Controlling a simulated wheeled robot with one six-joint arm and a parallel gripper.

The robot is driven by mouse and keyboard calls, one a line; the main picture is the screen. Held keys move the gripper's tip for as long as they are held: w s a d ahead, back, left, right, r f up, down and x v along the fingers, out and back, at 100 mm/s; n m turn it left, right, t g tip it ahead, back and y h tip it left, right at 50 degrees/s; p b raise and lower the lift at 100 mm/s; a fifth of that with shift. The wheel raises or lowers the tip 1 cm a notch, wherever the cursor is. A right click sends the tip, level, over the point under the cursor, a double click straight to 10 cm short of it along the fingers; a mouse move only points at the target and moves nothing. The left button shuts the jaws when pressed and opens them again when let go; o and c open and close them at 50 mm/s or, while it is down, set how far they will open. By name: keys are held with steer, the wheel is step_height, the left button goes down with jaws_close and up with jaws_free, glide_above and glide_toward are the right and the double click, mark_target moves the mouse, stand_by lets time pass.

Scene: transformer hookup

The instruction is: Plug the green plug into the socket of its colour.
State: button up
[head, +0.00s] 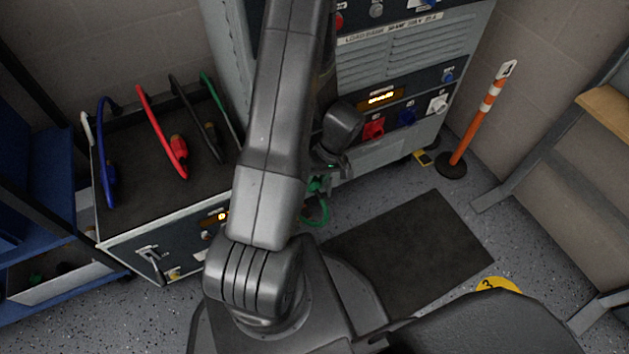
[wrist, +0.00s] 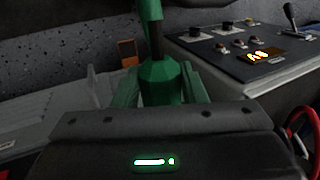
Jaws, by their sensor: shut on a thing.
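My gripper (wrist: 160,78) is shut on the green plug (wrist: 160,88), which stands between its fingers in the wrist view. A green cable runs up from the plug. In the head view the green plug (head: 319,184) shows beside my arm, low in front of the grey load bank cabinet, with a loop of green cable (head: 316,213) below it. No green socket shows; my arm hides the panel's left part.
A dark-topped cart (head: 140,241) at left holds white, blue, red, black and green cables. An orange-and-white post (head: 476,120) stands right of the load bank. A dark mat (head: 410,250) covers clear floor. The wrist view shows a panel (wrist: 250,45) with a lit display.

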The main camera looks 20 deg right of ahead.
steer(key=shift+w, duration=0.65)
steer(key=shift+w+d+r, duration=0.1)
steer(key=shift+w+r, duration=0.1)
steer(key=shift+w, duration=0.35)
steer(key=shift+w+r, duration=0.2)
steer(key=shift+w, duration=0.3)
stand_by(0.4)
steer(key=shift+d+f+b, duration=0.1)
steer(key=shift+d+b, duration=0.15)
steer(key=shift+b, duration=0.15)
stand_by(0.4)
steer(key=shift+w+a+h+b, duration=0.1)
steer(key=shift+a+h+b, duration=0.05)
steer(key=shift+h+b, duration=0.15)
stand_by(0.9)
steer(key=shift+s+a+b, duration=0.1)
steer(key=shift+s+b, duration=0.2)
steer(key=shift+s, duration=0.15)
steer(key=shift+s+a+f+b, duration=0.1)
steer(key=shift+a+b, duration=0.15)
steer(key=shift+b, duration=0.05)
stand_by(0.9)
steer(key=shift+f+b, duration=0.1)
steer(key=shift+b, duration=0.25)
stand_by(0.5)
